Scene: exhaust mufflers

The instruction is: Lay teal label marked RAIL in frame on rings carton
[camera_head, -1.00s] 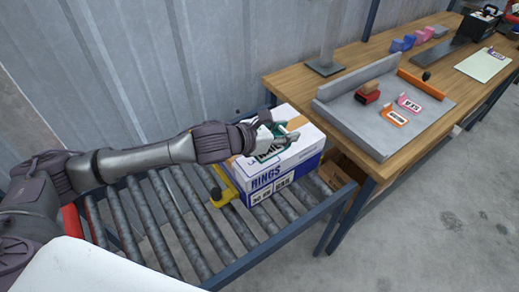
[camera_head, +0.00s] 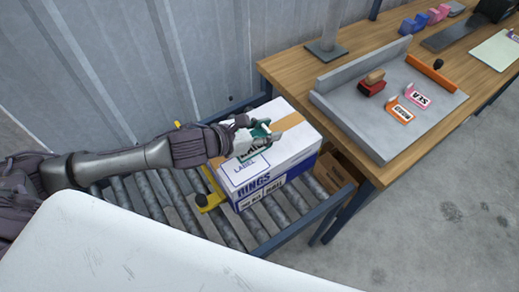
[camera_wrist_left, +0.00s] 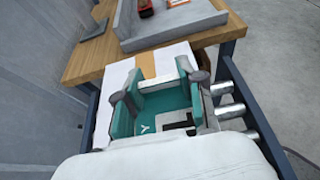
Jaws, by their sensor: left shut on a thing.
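The rings carton (camera_head: 298,141) is white and blue with a tan tape strip and stands on the roller conveyor. An outlined frame marked LABEL (camera_head: 247,174) shows on its top near the front left edge; it looks empty. My left gripper (camera_head: 262,135) is shut on the teal label (camera_head: 252,152), over the carton top just behind the frame. The label looks tilted, with its lettering partly hidden; I cannot tell if it touches the carton. In the left wrist view the teal label (camera_wrist_left: 165,102) sits between the gripper's fingers (camera_wrist_left: 160,88). My right gripper is out of view.
A yellow stop (camera_head: 210,200) stands at the carton's left side on the rollers (camera_head: 165,205). The wooden bench (camera_head: 290,70) holds a grey tray (camera_head: 350,112) with a red stamp (camera_head: 371,87), an orange label (camera_head: 400,112) and a pink label (camera_head: 418,97).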

